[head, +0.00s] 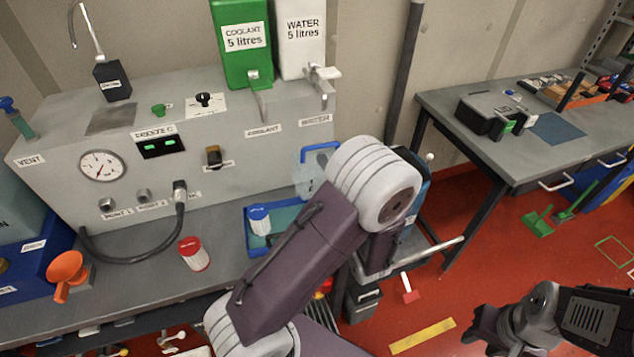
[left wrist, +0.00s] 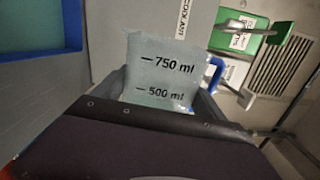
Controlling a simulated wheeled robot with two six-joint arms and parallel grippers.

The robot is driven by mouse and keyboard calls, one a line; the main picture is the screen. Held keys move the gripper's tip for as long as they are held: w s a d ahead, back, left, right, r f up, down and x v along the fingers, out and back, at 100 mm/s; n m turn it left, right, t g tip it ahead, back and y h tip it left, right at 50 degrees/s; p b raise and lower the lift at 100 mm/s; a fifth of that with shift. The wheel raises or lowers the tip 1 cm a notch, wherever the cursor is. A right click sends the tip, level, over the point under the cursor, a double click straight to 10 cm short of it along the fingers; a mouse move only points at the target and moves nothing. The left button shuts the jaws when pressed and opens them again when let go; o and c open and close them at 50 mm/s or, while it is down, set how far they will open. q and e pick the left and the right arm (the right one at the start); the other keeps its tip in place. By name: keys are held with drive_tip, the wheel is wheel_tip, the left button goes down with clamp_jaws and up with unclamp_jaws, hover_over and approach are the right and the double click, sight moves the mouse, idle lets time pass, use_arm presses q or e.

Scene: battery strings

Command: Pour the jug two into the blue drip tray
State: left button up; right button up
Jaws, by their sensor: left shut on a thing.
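A clear jug (head: 304,178) with a blue handle shows just left of my left wrist in the head view, partly hidden behind it. In the left wrist view the jug (left wrist: 160,62) shows 750 ml and 500 ml marks, between the grey fingers of my left gripper (left wrist: 165,98), which is shut on it. No number two is readable on the jug, and its contents are unclear. The blue drip tray (head: 249,240) lies on the bench left of the jug, partly covered by my left arm. My right gripper (head: 484,326) is at the lower right, away from the bench; its fingers are unclear.
A blue-capped jar (head: 259,222) is in the tray area. A red-capped jar (head: 194,254) and an orange funnel (head: 67,272) are further left. Green coolant (head: 232,65) and white water (head: 301,58) containers with taps stand above the bench. A side table (head: 450,100) is at right.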

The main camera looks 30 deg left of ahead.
idle(0.6)
use_arm(q)
drive_tip(key=shift+s+a+n+b, duration=0.1)
drive_tip(key=shift+n+b, duration=0.2)
drive_tip(key=shift+b, duration=0.15)
drive_tip(key=shift+s+a+r+n+b, duration=0.2)
drive_tip(key=shift+r+n+b, duration=0.15)
drive_tip(key=shift+n+b, duration=0.15)
idle(1.7)
